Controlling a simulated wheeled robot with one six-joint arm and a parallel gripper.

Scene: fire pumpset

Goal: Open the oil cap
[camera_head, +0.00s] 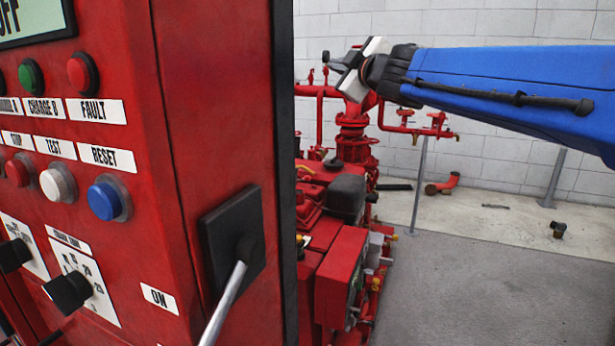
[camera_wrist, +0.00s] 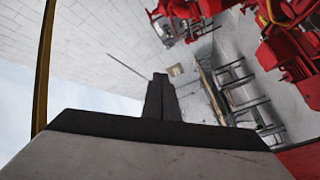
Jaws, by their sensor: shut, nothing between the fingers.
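The red pump engine (camera_head: 320,228) stands behind the cabinet in the head view, partly hidden by it. A small dark part (camera_head: 333,164) shows on top of the engine; I cannot tell whether it is the oil cap. My gripper (camera_head: 343,66) is at the end of my blue arm, in front of the red pipework and above the engine in the picture. In the wrist view my gripper (camera_wrist: 160,78) has its dark fingers together, with nothing between them. The wrist view is steeply tilted, and no cap can be made out there.
A red control cabinet (camera_head: 225,110) with buttons and a metal lever (camera_head: 225,300) fills the left of the head view, close by. Red pipes (camera_head: 355,130) rise behind the engine. The grey floor (camera_head: 490,270) at right is mostly clear. A pale block wall (camera_head: 480,160) stands behind.

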